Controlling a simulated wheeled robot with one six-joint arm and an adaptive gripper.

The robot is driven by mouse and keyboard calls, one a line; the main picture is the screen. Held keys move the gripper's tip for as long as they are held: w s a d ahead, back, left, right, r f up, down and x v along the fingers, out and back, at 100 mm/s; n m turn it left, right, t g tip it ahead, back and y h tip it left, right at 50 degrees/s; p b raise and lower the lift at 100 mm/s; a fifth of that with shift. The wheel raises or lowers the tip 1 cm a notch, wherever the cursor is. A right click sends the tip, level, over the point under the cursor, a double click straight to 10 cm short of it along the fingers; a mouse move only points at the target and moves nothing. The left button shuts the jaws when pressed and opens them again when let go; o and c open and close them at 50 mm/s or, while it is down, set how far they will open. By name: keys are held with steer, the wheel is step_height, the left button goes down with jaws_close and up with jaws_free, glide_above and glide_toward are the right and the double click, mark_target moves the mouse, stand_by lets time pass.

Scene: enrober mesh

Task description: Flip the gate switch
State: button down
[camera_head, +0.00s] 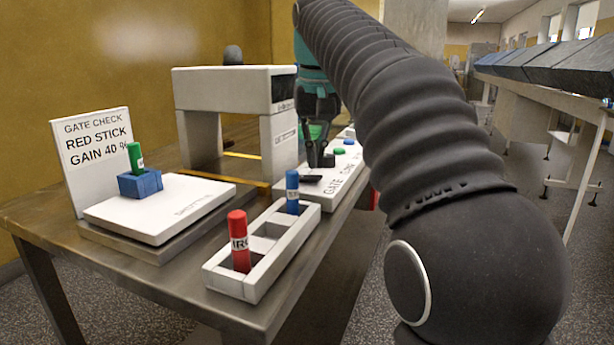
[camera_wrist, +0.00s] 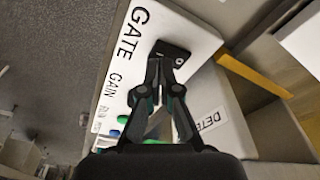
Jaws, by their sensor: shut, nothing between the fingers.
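The white control panel (camera_head: 328,197) carries the word GATE along its front face. A small black part, which looks like the gate switch (camera_head: 309,180), sits on its near end; in the wrist view the dark switch plate (camera_wrist: 176,50) is beside the word GATE. My gripper (camera_head: 322,164) is shut and empty, pointing down with its fingertips right by the switch. In the wrist view the closed fingertips (camera_wrist: 159,62) overlap the switch's edge; I cannot tell whether they touch it. The fingers partly hide the switch, so its position is unclear.
Green (camera_head: 339,151) and blue (camera_head: 349,141) knobs stand farther along the panel. A white arch-shaped detector (camera_head: 232,88) is behind. A white tray (camera_head: 237,285) holds red and blue sticks. A green stick (camera_head: 135,158) stands in a blue block beside the GATE CHECK sign (camera_head: 88,160).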

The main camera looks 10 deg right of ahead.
mark_target(315, 178)
steer(key=shift+f+b, duration=0.75)
steer(key=shift+f, duration=0.35)
stand_by(1.1)
steer(key=shift+r, duration=0.1)
step_height(315, 178, up, 3)
steer(key=p, duration=0.3)
steer(key=shift+f, duration=0.2)
steer(key=shift+r, duration=2.15)
